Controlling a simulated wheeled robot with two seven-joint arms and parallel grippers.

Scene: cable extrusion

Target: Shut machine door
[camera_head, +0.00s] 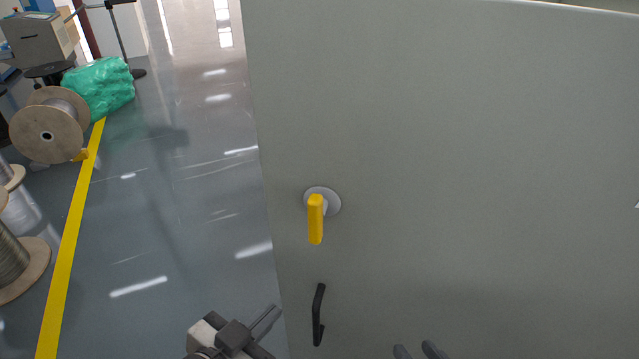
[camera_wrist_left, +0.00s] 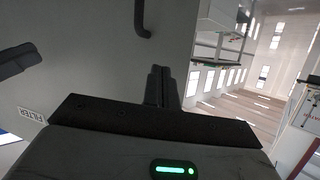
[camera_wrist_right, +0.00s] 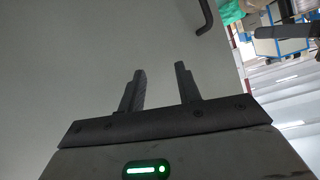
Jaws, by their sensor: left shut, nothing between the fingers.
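The machine door (camera_head: 450,130) is a large plain grey panel filling the middle and right of the head view. A yellow lever handle (camera_head: 315,220) on a round plate points down near its left edge. A black pull handle (camera_head: 318,315) is below it; it also shows in the left wrist view (camera_wrist_left: 140,18) and the right wrist view (camera_wrist_right: 205,17). My left gripper (camera_head: 274,315) is shut and empty, beside the door's left edge, left of the black handle. My right gripper (camera_head: 418,350) is open and empty, in front of the panel, right of that handle. Contact with the door cannot be told.
Left of the door is open, shiny grey floor (camera_head: 190,200) with a yellow line (camera_head: 68,240). Beyond the line are wooden cable reels (camera_head: 35,125), a green wrapped bundle (camera_head: 103,85) and a beige machine (camera_head: 38,40). A FILTER label (camera_wrist_left: 32,115) shows in the left wrist view.

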